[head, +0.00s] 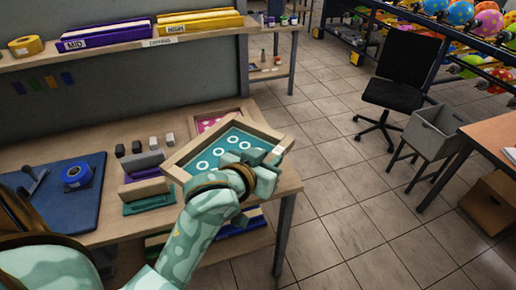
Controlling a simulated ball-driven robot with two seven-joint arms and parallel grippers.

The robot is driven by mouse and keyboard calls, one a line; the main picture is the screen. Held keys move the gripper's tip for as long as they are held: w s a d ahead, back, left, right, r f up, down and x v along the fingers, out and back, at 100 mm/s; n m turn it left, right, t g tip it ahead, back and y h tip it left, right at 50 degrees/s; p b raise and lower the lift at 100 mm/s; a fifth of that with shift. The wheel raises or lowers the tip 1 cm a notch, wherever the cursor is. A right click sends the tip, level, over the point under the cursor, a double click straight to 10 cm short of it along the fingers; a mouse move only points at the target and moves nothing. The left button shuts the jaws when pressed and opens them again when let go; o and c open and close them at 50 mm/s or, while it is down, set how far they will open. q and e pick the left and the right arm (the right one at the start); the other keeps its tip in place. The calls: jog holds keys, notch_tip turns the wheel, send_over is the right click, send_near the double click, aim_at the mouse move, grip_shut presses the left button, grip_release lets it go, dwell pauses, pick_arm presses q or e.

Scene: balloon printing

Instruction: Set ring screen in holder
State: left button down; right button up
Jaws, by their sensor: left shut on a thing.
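The ring screen (207,157) is a wooden frame around teal mesh with several white rings. My left gripper (256,178) is shut on its near right edge and holds it tilted over the right end of the workbench. The gripper hides part of the frame's near side. I cannot tell whether this stand is the holder. My right gripper is not in view.
A second framed screen (206,123), pink, lies behind the ring screen and is partly hidden. Small blocks (137,147) stand on the bench (112,225). Open floor (340,215) is at right, with a chair (398,92).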

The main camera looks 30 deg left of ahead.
pick_arm(q)
jog(key=s+a+f+m+h+p, duration=0.3)
jog(key=s+a+f+p, duration=0.2)
jog(key=a+f+p, duration=0.2)
jog(key=shift+s+a+f+h+p, duration=0.3)
jog(key=shift+f+h, duration=0.1)
jog(key=shift+f, duration=0.3)
